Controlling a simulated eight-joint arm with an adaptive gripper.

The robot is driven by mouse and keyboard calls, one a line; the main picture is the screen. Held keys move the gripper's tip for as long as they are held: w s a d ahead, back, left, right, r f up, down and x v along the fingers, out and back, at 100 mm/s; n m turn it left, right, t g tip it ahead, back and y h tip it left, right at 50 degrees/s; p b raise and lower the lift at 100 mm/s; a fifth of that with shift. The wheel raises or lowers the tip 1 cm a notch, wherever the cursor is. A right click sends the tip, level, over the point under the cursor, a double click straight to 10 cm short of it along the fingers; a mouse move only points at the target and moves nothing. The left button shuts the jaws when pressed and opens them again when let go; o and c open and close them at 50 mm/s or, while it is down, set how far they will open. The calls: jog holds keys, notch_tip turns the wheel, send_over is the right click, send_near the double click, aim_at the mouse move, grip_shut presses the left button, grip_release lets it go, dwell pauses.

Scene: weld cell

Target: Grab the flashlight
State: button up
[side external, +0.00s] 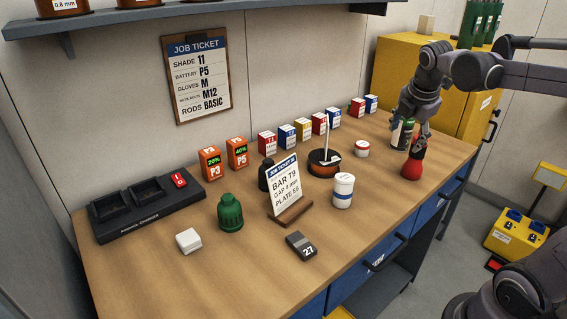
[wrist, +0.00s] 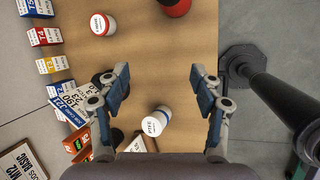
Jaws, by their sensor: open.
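No item is clearly identifiable as a flashlight. Contact there cannot be told. In the wrist view my two fingers are spread (wrist: 160,75) with bare bench between them, and the red item (wrist: 176,6) is cut off at the top edge. A green ribbed item (side external: 230,213) stands at front left. A black item (side external: 266,174) is partly hidden behind the small job-ticket stand (side external: 291,214).
A white jar (side external: 343,191), spool (side external: 324,163), red-rimmed tub (side external: 361,149) and grey device (side external: 301,245) stand on the bench. Small boxes line the wall, and a charger (side external: 145,208) is at left. The front right bench top is clear.

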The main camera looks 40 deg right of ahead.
aim_at(416, 157)
jog(key=d+r+n+g, duration=0.1)
jog(key=d+n+g, duration=0.1)
jog(key=d+n, duration=0.4)
jog(key=shift+m+h, duration=0.3)
jog(key=shift+m, duration=0.2)
jog(key=shift+d+r+x, duration=0.1)
jog(key=shift+d+x, duration=0.15)
jog(key=shift+x, duration=1.6)
jog(key=shift+d+r+x, duration=0.1)
jog(key=shift+d+x, duration=0.15)
jog(key=shift+x, duration=1.6)
jog(key=shift+d+r+x, duration=0.1)
jog(key=shift+d+x, duration=0.1)
jog(key=shift+x, duration=1.65)
grip_shut()
